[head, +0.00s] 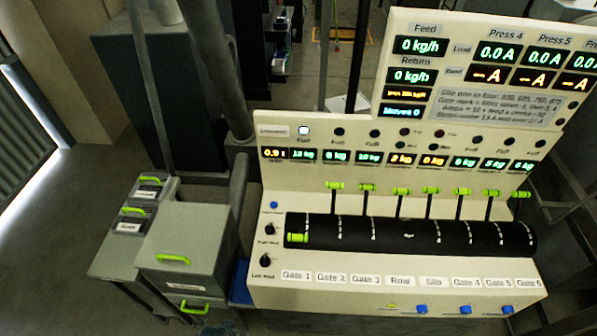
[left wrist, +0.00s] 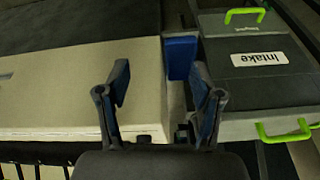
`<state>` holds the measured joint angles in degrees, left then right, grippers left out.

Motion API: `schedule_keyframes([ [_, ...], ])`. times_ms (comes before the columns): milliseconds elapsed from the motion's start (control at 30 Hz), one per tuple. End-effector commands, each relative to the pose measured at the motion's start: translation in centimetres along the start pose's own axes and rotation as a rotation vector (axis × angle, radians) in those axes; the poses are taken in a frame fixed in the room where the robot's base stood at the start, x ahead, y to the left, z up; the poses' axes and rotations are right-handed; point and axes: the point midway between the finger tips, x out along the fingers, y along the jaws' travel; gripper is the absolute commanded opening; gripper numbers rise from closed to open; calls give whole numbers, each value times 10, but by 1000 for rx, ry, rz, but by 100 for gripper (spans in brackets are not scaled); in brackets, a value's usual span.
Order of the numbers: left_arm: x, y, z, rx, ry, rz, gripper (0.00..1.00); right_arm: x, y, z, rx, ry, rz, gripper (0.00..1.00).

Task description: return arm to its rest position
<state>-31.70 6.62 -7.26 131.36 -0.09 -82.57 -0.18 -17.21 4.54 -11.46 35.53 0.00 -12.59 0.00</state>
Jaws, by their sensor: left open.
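My left gripper (left wrist: 160,95) shows in the left wrist view with its two dark fingers spread apart and nothing between them. Beyond the fingers are a pale panel (left wrist: 60,85) and a blue block (left wrist: 180,57). The head view shows neither gripper. In the head view the control console (head: 400,298) has a row of green-handled levers. The Gate 1 lever handle (head: 297,238) is low on the dark drum (head: 400,232), while the other handles, such as the Gate 2 one (head: 335,185), are up.
A grey cabinet (head: 185,235) with green handles stands left of the console. A box labelled Intake (left wrist: 258,60) is right of my left gripper. Small bins (head: 130,220) sit farther left. Dark posts (head: 215,75) rise behind. Open floor (head: 60,240) lies at far left.

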Motion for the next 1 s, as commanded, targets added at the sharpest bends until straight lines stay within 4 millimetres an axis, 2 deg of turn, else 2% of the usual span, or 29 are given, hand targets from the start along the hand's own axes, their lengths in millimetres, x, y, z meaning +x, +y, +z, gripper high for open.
schedule_keyframes([
  [33,20,1,5,0,-10,2,66,5,0,1,0,0,0,50],
  [233,93,5,26,3,-38,7,66,16,0,2,0,-1,0,50],
  [367,156,8,54,7,-63,11,66,27,0,3,0,-1,0,50],
  [467,217,11,91,11,-90,14,66,39,-1,5,0,-2,0,50],
  [500,242,13,110,14,-103,16,66,44,-1,5,0,-2,0,50],
  [567,276,15,141,17,-119,18,66,52,-1,6,0,-3,0,50],
  [600,297,16,163,20,-130,20,66,57,-1,7,0,-3,0,50],
  [700,336,18,218,26,-156,22,66,68,-1,8,0,-4,0,50],
  [800,360,19,266,31,-176,24,66,76,-1,9,0,-4,0,50],
  [900,371,19,302,36,-192,26,66,82,-2,10,0,-5,-1,50],
  [1000,375,19,322,39,-198,26,66,84,-2,11,0,-5,-1,50],
])
